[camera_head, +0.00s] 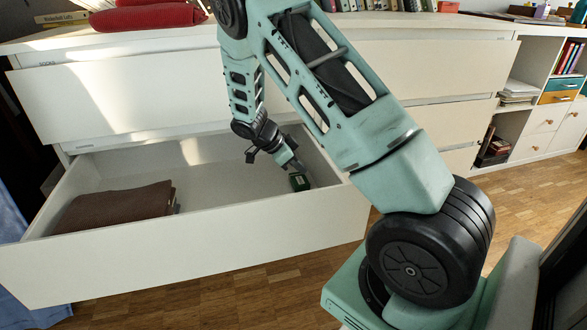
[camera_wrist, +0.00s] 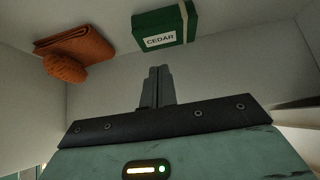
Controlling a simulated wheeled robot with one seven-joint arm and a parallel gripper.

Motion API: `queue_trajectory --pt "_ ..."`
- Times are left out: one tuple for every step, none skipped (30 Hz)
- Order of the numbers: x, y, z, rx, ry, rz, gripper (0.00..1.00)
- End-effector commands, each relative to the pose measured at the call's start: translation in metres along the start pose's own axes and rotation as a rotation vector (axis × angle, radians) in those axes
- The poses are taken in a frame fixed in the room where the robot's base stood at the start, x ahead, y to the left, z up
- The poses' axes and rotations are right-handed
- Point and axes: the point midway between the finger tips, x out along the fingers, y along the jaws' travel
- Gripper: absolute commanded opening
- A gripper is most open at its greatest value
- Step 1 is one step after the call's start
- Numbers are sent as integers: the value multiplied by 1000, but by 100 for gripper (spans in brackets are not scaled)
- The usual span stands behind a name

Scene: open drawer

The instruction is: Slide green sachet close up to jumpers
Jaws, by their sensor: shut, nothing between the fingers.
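The green sachet (camera_wrist: 163,27), labelled CEDAR, lies on the drawer floor. It also shows in the head view (camera_head: 299,182) at the right end of the open drawer. The jumpers are a folded brown stack (camera_head: 115,207) at the drawer's left end; in the wrist view a folded orange-brown knit (camera_wrist: 84,43) lies at the upper left. A wide bare stretch of floor separates sachet and jumpers. My gripper (camera_wrist: 154,72) is shut and empty, its fingertips pointing at the sachet. In the head view my gripper (camera_head: 299,172) is down inside the drawer, right by the sachet; contact cannot be told.
The open drawer (camera_head: 215,240) has raised walls on its sides and front. Its floor between sachet and jumpers is clear. A rounded orange knit item (camera_wrist: 64,69) sits beside the folded knit. Red cushions (camera_head: 150,15) lie on the dresser top.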

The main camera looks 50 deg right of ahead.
Motion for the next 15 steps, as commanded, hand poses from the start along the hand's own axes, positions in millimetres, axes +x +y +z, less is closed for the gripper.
queue_trajectory --pt "14 0 3 0 -1 2 0" --pt "20 1 3 0 -1 3 0" --pt "26 1 3 -2 0 3 0" --pt "30 1 3 -2 0 3 0" --pt "34 1 3 -1 -1 3 0" --pt "39 1 3 0 -1 2 0" --pt "42 0 2 -1 -1 1 0" --pt "44 0 2 -2 -1 1 0" --pt "47 0 2 -1 -1 1 0" --pt "49 0 2 -1 -1 1 0" --pt "50 0 2 -2 -1 1 0" --pt "52 0 2 -3 -1 0 0" --pt "52 0 1 -3 -1 0 0" --pt "52 0 1 -3 -1 0 0" --pt "52 0 1 -3 -1 -1 0"
